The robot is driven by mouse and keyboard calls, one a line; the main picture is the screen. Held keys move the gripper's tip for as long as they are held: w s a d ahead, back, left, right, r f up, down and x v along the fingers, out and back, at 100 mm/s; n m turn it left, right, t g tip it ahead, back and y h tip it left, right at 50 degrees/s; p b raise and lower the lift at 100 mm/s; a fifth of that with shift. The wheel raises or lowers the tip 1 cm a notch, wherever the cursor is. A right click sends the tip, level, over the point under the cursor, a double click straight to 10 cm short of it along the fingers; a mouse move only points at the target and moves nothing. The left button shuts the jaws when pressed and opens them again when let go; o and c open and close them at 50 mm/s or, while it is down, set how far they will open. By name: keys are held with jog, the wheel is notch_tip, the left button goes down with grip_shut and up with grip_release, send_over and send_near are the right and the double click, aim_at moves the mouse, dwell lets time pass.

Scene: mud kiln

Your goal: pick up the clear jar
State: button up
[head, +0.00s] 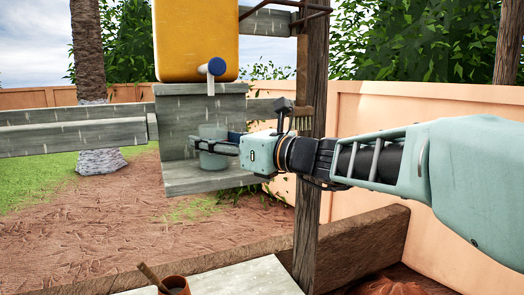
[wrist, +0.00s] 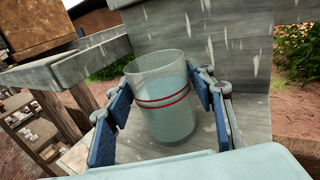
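The clear jar (wrist: 163,115) stands upright on the grey plank shelf, with a red-edged band around it and what looks like clear liquid inside. In the head view, the jar (head: 213,160) stands below the yellow tank's tap. My gripper (wrist: 160,88) has its blue-padded fingers on either side of the jar, spread about as wide as it. It also shows in the head view (head: 217,146), reaching in from the right at the jar's upper part. I cannot tell whether the pads touch the glass.
The grey shelf (head: 205,184) has an upright plank backing behind the jar. The yellow tank (head: 196,40) with a blue-knobbed tap (head: 213,67) is above. A wooden post (head: 312,150) stands close to my arm. A brown pot (head: 174,285) is at the bottom.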

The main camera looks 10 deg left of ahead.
jog(key=c, duration=0.9)
jog(key=shift+r, duration=0.1)
jog(key=shift+c, duration=0.2)
